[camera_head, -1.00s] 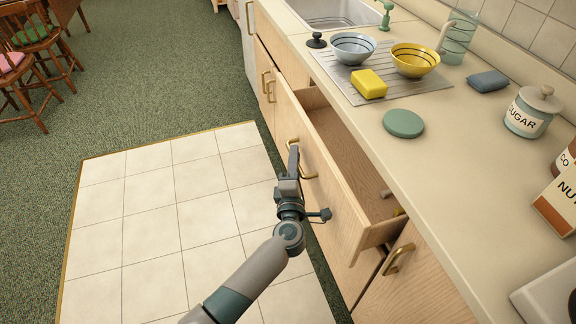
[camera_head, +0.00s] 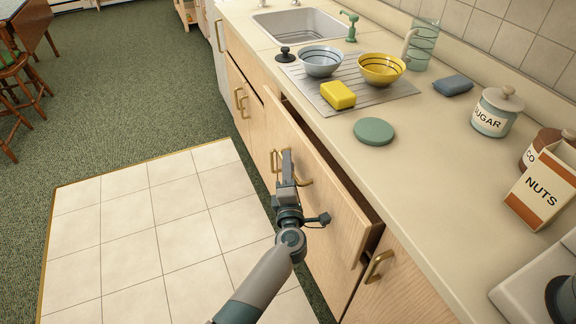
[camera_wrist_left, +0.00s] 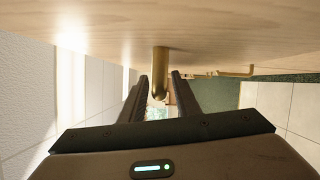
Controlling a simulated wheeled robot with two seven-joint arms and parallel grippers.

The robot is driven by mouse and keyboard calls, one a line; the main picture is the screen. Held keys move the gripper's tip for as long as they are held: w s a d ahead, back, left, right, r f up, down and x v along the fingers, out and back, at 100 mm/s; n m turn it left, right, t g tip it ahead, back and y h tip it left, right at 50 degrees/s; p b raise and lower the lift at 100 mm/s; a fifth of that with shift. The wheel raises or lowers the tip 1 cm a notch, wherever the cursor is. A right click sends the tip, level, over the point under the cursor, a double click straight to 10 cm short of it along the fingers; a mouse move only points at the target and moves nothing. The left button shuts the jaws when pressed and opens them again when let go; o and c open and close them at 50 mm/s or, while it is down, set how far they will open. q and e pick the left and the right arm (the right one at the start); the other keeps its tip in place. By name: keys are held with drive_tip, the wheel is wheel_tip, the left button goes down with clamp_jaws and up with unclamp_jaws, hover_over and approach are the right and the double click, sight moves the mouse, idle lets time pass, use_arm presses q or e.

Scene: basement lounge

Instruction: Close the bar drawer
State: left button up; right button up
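The bar drawer is a pale wood drawer under the counter. Its front (camera_head: 325,190) stands out from the cabinet with only a narrow dark gap behind it, widest at the near end. Its brass handle (camera_head: 305,182) is partly hidden by my left gripper (camera_head: 287,163). In the left wrist view the two dark fingers (camera_wrist_left: 159,85) stand apart on either side of the brass handle (camera_wrist_left: 160,62), with small gaps showing, close below the drawer front (camera_wrist_left: 200,30). The drawer's inside is almost hidden. My right gripper is not in view.
The counter (camera_head: 420,190) holds a yellow sponge (camera_head: 338,95), a green disc (camera_head: 374,131), two bowls, a sugar jar (camera_head: 496,110) and a nuts box (camera_head: 542,190). Another cabinet handle (camera_head: 378,266) sits nearer me. The tiled floor (camera_head: 150,220) to the left is clear.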

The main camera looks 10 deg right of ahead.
use_arm(q)
drive_tip(key=shift+f, duration=0.1)
